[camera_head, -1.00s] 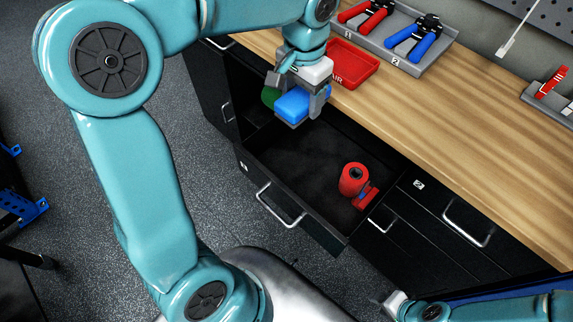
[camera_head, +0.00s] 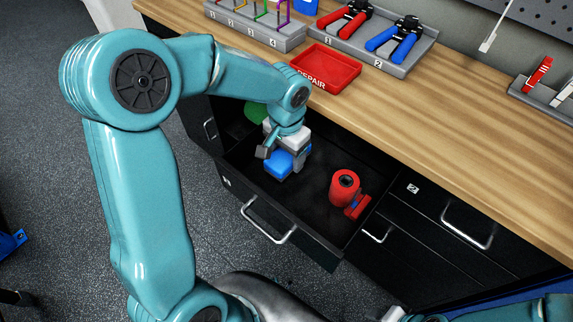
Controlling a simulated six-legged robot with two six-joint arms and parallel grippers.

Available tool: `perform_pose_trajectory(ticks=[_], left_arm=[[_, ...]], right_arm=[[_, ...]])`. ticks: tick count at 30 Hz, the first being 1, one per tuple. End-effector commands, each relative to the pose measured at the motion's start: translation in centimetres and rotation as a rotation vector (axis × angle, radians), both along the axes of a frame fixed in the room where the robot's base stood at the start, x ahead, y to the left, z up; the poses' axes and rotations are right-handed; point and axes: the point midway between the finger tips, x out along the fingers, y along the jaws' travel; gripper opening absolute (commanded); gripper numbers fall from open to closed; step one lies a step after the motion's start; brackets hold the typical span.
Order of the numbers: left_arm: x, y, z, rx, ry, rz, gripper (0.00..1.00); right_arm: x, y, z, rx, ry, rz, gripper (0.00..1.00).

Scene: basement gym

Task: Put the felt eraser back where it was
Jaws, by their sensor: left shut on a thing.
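The felt eraser (camera_head: 278,164) is a blue block held in my left gripper (camera_head: 282,155), which is shut on it. The gripper points down over the left part of an open black drawer (camera_head: 262,219), low within its outline. I cannot tell whether the eraser touches the drawer floor; its far side is hidden by the gripper. Of my right arm, only a teal part and a pale end (camera_head: 393,314) show at the bottom edge; its fingers are not clear.
A red tray (camera_head: 326,68) and pliers holder (camera_head: 400,64) stand on the wooden worktop (camera_head: 440,115).

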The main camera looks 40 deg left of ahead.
Motion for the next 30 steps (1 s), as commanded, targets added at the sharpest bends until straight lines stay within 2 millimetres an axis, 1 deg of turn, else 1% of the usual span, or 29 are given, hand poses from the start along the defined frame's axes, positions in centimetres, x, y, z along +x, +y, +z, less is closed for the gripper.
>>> perform_pose_trajectory(ticks=[6,8,10,16,20,21,23,24,30], left_arm=[[-0.1,0.0,-3.5,-0.001,0.005,0.0,0.41],[-0.1,0.0,-4.1,-0.001,0.003,0.0,0.41],[-0.1,-0.1,-4.4,-0.001,0.002,0.0,0.41],[0.0,0.0,-4.3,-0.001,0.001,0.0,0.41],[0.0,0.0,-4.7,-0.001,0.001,0.0,0.41],[0.0,0.0,-4.7,-0.001,0.001,0.0,0.69],[0.0,0.0,-4.6,-0.001,0.001,0.0,0.89],[0.0,0.0,-4.6,-0.001,0.001,0.0,0.91],[0.0,0.0,-4.6,-0.001,0.001,0.0,0.91]], right_arm=[[0.0,0.0,-0.6,0.0,0.0,0.0,0.43],[0.0,0.0,-0.6,0.0,0.0,0.0,0.43],[0.0,0.0,-0.6,0.0,0.0,0.0,0.43],[0.0,0.0,-0.6,0.0,0.0,0.0,0.43],[0.0,0.0,-1.0,0.0,0.0,0.0,0.43],[0.0,0.0,-1.0,0.0,0.0,0.0,0.43],[0.0,0.0,-0.9,0.0,0.0,0.0,0.43],[0.0,0.0,-0.9,0.0,0.0,0.0,0.43],[0.0,0.0,-0.9,0.0,0.0,0.0,0.43]])
